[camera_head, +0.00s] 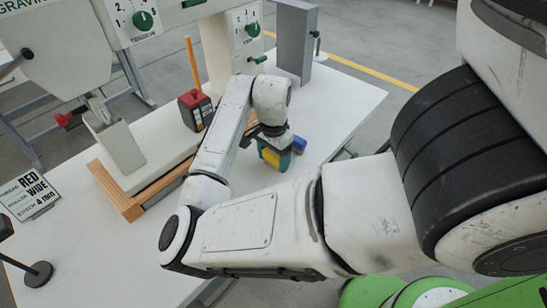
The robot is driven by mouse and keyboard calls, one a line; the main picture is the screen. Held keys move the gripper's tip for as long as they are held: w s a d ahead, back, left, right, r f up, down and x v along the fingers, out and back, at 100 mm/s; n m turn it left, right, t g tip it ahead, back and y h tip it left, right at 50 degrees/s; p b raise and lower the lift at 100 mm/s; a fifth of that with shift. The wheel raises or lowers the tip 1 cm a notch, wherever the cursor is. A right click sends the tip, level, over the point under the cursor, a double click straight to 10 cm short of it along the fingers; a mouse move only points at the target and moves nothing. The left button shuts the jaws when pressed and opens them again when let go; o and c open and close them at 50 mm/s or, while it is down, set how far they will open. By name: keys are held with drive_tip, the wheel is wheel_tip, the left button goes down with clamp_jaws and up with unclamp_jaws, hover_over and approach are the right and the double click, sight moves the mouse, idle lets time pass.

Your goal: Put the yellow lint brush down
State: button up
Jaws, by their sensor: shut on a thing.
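The yellow lint brush (271,157) is under my gripper (272,141), over the right part of the white table (330,108). Yellow and dark green faces show on what hangs below the jaws. My gripper is shut on the brush and points down. The fingertips are small and partly hidden by my wrist. I cannot tell whether the brush touches the table top. A small blue thing (299,145) shows just right of the brush; I cannot tell whether they touch.
A red and black box (195,109) stands left of my arm. A wooden rail (114,190) edges the press base. A grey upright block (296,42) stands at the back. A lettered sign (29,195) is at left. The table's right side is mostly clear.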

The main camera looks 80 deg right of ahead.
drive_tip(key=shift+f, duration=0.4)
drive_tip(key=o, duration=0.9)
drive_tip(key=shift+o, duration=0.2)
drive_tip(key=shift+r, duration=0.1)
wheel_tip(320, 180, up, 12)
drive_tip(key=shift+r+p, duration=0.15)
drive_tip(key=shift+p, duration=0.55)
